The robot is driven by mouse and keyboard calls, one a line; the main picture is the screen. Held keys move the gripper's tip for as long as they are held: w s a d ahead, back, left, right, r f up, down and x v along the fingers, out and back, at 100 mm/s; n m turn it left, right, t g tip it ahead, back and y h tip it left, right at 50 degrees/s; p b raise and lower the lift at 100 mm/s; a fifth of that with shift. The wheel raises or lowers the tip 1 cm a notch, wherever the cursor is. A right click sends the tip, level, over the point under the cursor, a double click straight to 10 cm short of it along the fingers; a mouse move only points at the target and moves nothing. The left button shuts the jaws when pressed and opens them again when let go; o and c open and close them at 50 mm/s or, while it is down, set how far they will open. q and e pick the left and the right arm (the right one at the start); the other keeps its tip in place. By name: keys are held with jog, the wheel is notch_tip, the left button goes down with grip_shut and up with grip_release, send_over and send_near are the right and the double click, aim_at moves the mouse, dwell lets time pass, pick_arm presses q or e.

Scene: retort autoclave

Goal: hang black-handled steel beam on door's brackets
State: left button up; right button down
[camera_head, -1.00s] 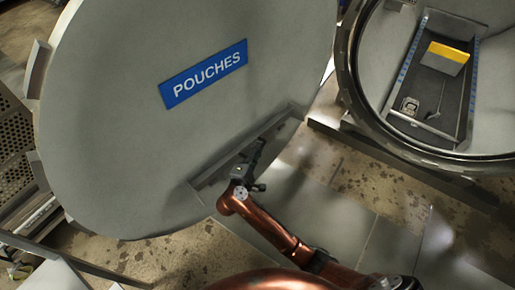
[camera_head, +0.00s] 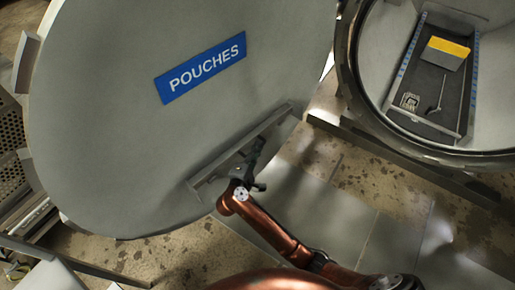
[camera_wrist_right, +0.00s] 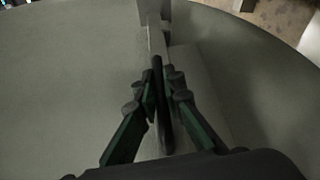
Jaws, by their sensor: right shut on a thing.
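The steel beam (camera_head: 274,124) is a long grey bar lying slantwise along the lower part of the round grey door (camera_head: 120,130). My right gripper (camera_head: 252,160) is at the middle of the beam. In the right wrist view the black handle (camera_wrist_right: 160,85) stands between the green-sided fingers of my right gripper (camera_wrist_right: 166,105), which is shut on it. The pale beam (camera_wrist_right: 157,40) runs behind the handle, close against the door face. The fingers partly cover the beam, and I cannot tell whether its ends rest on the brackets. My left gripper is out of view.
The door carries a blue POUCHES sign (camera_head: 201,68). The round vessel opening (camera_head: 350,95) is at the right, with a tray inside holding a yellow-topped block (camera_head: 447,50). Stained floor (camera_head: 385,175) lies below. A perforated grey panel (camera_head: 10,175) stands at the left.

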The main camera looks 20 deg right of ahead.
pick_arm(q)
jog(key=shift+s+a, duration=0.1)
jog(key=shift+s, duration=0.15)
pick_arm(e)
jog(key=shift+f, duration=0.1)
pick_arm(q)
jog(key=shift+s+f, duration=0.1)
pick_arm(e)
jog(key=shift+f, duration=0.1)
